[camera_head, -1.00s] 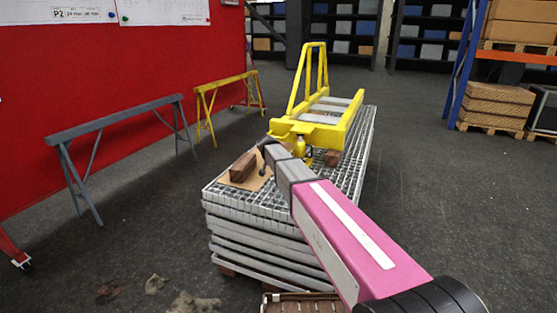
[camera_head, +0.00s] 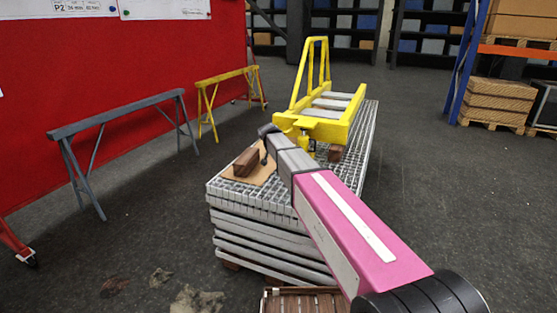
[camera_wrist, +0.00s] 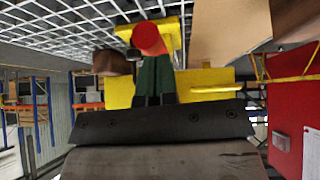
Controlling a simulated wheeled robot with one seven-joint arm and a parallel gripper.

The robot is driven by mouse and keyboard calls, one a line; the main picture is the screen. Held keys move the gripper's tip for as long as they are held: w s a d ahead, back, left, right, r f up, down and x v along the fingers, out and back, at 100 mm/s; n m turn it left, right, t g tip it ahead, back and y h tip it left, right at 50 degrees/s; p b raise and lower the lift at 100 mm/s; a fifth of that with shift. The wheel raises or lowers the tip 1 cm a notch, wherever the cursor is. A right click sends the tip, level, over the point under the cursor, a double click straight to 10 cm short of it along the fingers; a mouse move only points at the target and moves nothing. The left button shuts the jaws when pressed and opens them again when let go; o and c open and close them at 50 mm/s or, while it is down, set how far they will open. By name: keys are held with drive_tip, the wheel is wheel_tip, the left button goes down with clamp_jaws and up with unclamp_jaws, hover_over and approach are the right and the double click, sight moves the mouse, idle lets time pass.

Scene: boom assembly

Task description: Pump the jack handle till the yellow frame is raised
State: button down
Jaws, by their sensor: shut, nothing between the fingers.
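The yellow frame (camera_head: 340,125) lies on a stack of metal gratings (camera_head: 290,205). Its near end sits over a small yellow jack (camera_head: 305,146). My gripper (camera_head: 267,131) is at the left of the frame's near end, partly hidden by my arm. In the wrist view my dark green fingers (camera_wrist: 155,72) are together and empty. A red round-ended piece (camera_wrist: 149,38), probably the jack handle's end, appears just beyond their tips. I cannot tell whether they touch it. Yellow parts show behind the fingers.
A brown block (camera_head: 247,161) lies on a cardboard sheet (camera_head: 265,177) at the stack's left corner. Another brown block (camera_head: 335,154) is beneath the frame. Grey (camera_head: 115,117) and yellow (camera_head: 228,75) trestles stand at left. The floor at right is clear.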

drive_tip(key=v, duration=1)
drive_tip(key=shift+s+a, duration=0.2)
drive_tip(key=shift+s, duration=0.15)
